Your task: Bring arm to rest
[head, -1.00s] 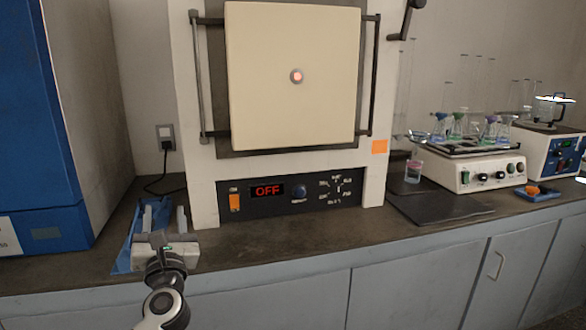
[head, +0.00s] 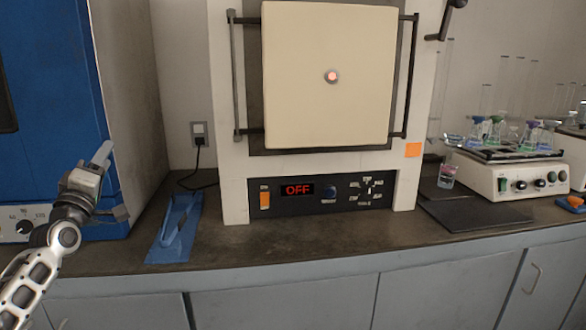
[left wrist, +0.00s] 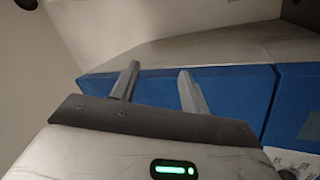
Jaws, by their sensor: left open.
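My left gripper (head: 104,156) is raised at the left of the head view, in front of the blue cabinet-like machine (head: 55,90). Its fingers point up and to the right. In the left wrist view its two fingers (left wrist: 158,80) stand apart with nothing between them, and the machine's blue face (left wrist: 235,90) shows beyond them. The gripper is above and left of the blue tray (head: 160,254) on the bench and apart from it. A pale long tool (head: 175,225) lies on that tray. My right gripper is not in view.
A furnace with a cream door (head: 330,100) and an OFF display (head: 298,189) stands mid-bench. A dark mat (head: 470,212), a beaker (head: 447,176) and a white shaker (head: 515,180) with several flasks are at right. The bench front (head: 310,248) is clear.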

